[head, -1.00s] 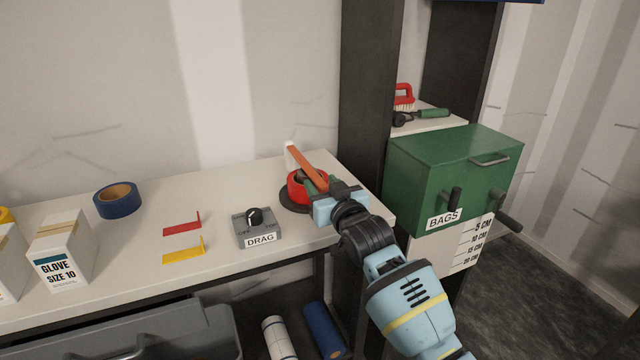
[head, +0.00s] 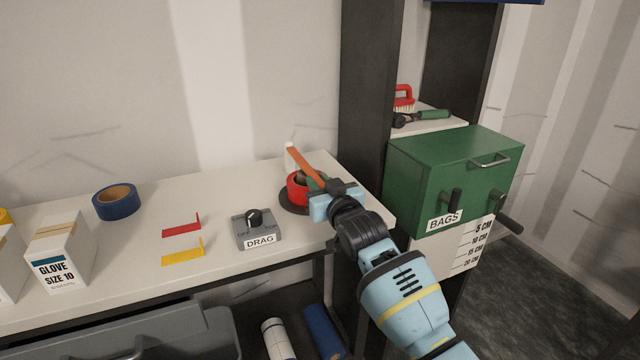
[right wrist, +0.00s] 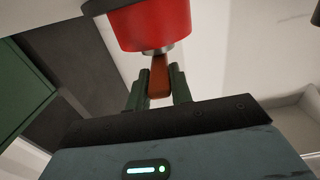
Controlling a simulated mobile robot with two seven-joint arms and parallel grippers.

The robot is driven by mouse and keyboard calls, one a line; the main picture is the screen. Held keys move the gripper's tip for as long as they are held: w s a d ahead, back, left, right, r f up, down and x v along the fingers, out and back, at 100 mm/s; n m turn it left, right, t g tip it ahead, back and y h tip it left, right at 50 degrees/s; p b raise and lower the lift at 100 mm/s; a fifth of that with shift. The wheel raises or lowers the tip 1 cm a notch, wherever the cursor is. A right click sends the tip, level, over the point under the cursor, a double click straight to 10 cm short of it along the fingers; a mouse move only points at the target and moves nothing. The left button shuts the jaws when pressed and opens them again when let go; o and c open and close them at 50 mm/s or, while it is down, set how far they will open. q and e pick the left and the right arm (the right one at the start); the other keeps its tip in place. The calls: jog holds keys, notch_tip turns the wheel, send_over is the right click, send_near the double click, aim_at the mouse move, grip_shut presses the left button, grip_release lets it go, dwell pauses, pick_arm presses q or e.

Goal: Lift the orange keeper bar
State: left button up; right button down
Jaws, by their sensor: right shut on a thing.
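My right gripper (head: 322,185) is at the bar's near end. In the right wrist view the green fingers of my right gripper (right wrist: 160,88) are closed on the sides of the orange bar end (right wrist: 160,75). The red roll (head: 296,188) shows just beyond them in the wrist view (right wrist: 155,25). My left gripper is not in view.
A grey DRAG dial box (head: 259,231), red bracket (head: 182,225), yellow bracket (head: 184,254), blue tape roll (head: 116,201) and glove box (head: 62,250) stand to the left on the white bench (head: 225,190). A dark post (head: 366,90) and green BAGS box (head: 450,175) are close on the right.

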jog(key=shift+r, duration=0.1)
